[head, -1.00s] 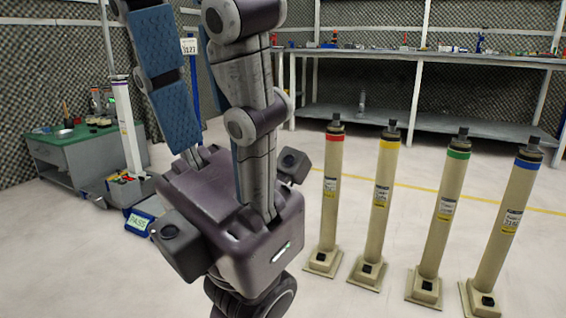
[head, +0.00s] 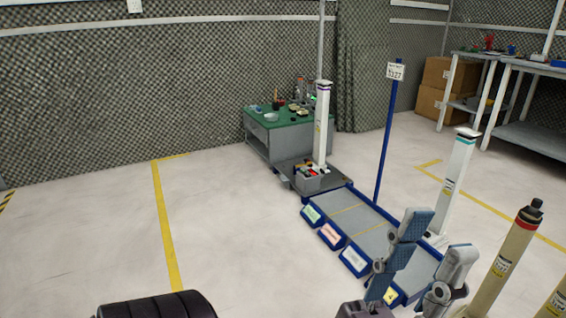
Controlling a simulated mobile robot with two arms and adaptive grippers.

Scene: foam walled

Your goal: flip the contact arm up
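I cannot pick out the contact arm in the head view. My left gripper (head: 437,238) is at the lower right, with its two blue-padded fingers pointing up and spread apart, and nothing shows between them. It appears in front of the right end of a low blue-edged platform (head: 352,220). A pale tube with a teal band (head: 455,185) stands behind it. A beige tube with a red band (head: 505,262) stands to its right. I cannot tell whether the gripper touches anything. My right gripper is out of view.
A green-topped bench (head: 290,128) stands at the back, with a white column (head: 322,125) in front. A blue signpost (head: 387,140) rises behind the platform. Shelving (head: 485,95) and brown cardboard boxes (head: 433,88) are at the right. The floor at left is clear.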

